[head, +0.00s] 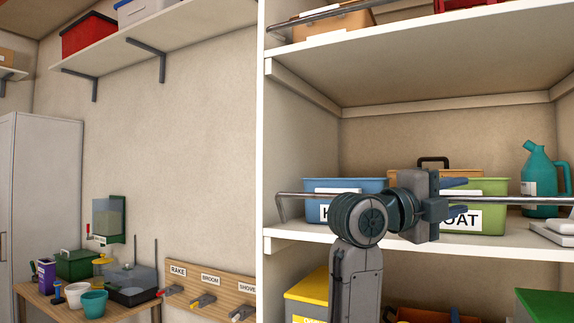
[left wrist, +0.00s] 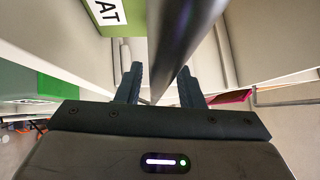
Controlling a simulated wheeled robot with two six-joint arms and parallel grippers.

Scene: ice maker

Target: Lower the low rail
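The low rail (head: 520,200) is a thin metal bar across the front of the middle shelf. It stands raised above the shelf edge, with a bent end at the left. My left gripper (head: 457,197) is at the rail, right of its middle, with its fingers apart above and below the bar. In the left wrist view the rail (left wrist: 180,35) runs as a dark bar towards the gap between the open fingers (left wrist: 160,88). I cannot tell whether a finger touches it. My left arm hides part of the rail. My right gripper is not in view.
Behind the rail stand a blue bin (head: 350,184), a green bin (head: 490,189) with a label and a teal jug (head: 544,178). The shelf board (head: 300,235) lies below. Another rail (head: 318,15) crosses the upper shelf. A cluttered wooden table (head: 150,312) stands left.

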